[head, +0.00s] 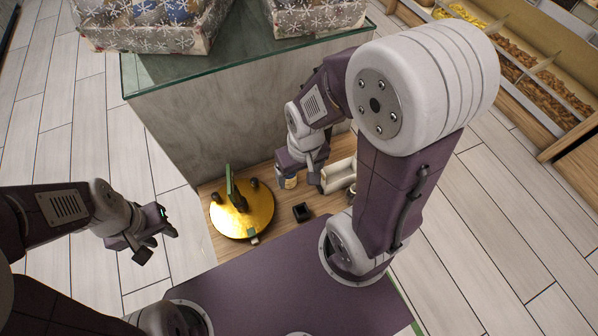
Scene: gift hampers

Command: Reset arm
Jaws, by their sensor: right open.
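My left gripper (160,239) is at the left, over the tiled floor, with its fingers apart and nothing seen between them. My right gripper (305,186) points down beside the tall counter, above the wooden shelf at its foot. Its fingers are apart. My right arm's large upper links cover much of the right middle of the view.
A round gold tray (242,221) with dark items lies on the low wooden shelf (315,205), near a small black box (301,212) and a cream holder (341,174). Snowflake-patterned hampers (150,38) stand on the glass-topped counter (230,67). Food bins (530,65) stand at the upper right.

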